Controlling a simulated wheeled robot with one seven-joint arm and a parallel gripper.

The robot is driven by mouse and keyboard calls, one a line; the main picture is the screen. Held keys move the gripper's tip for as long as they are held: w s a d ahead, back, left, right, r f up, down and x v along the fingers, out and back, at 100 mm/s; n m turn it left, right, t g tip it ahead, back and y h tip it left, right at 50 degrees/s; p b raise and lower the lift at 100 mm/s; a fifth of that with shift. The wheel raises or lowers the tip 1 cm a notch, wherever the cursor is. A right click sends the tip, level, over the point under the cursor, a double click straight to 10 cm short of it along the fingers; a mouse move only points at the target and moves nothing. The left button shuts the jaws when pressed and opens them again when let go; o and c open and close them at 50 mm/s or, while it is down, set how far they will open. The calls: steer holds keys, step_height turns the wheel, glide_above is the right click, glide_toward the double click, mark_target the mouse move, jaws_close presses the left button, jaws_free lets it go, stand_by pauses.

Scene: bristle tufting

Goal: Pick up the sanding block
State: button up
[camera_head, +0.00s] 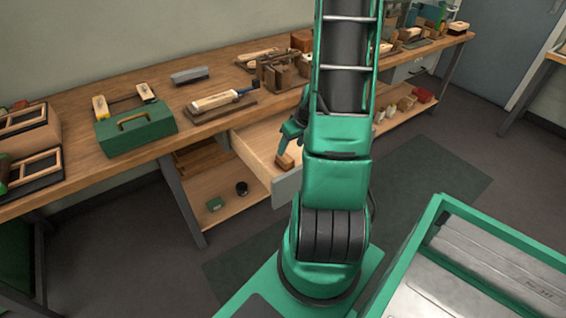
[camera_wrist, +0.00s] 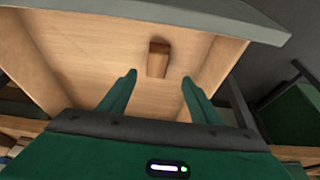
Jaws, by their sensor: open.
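A small wooden block with a darker brown end, which looks like the sanding block (camera_wrist: 158,61), lies on the floor of an open drawer (camera_wrist: 90,55). In the head view the block (camera_head: 284,162) sits near the drawer's front end. My gripper (camera_wrist: 158,80) is open and empty, its two green fingers apart on either side of the block's line, with the block just beyond the fingertips. In the head view my gripper (camera_head: 284,142) is over the open drawer (camera_head: 258,140), close above the block. My arm hides the drawer's right part.
The drawer's grey front panel (camera_head: 287,187) and side walls bound the space around the block. The workbench (camera_head: 85,85) above holds a green toolbox (camera_head: 136,127), a brush on a board (camera_head: 222,104) and wooden fixtures. A lower shelf (camera_head: 221,188) holds small items.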

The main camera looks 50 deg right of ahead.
mark_target(285, 157)
steer(key=x, duration=0.6)
steer(key=shift+d+r, duration=0.1)
steer(key=shift+d+x, duration=0.2)
steer(key=shift+x, duration=2.55)
steer(key=shift+w+r, duration=0.1)
steer(key=shift+w, duration=0.1)
steer(key=shift+c, duration=0.6)
steer(key=c, duration=1.1)
steer(key=shift+o, duration=0.2)
steer(key=shift+r, duration=0.1)
steer(key=shift+r, duration=4.95)
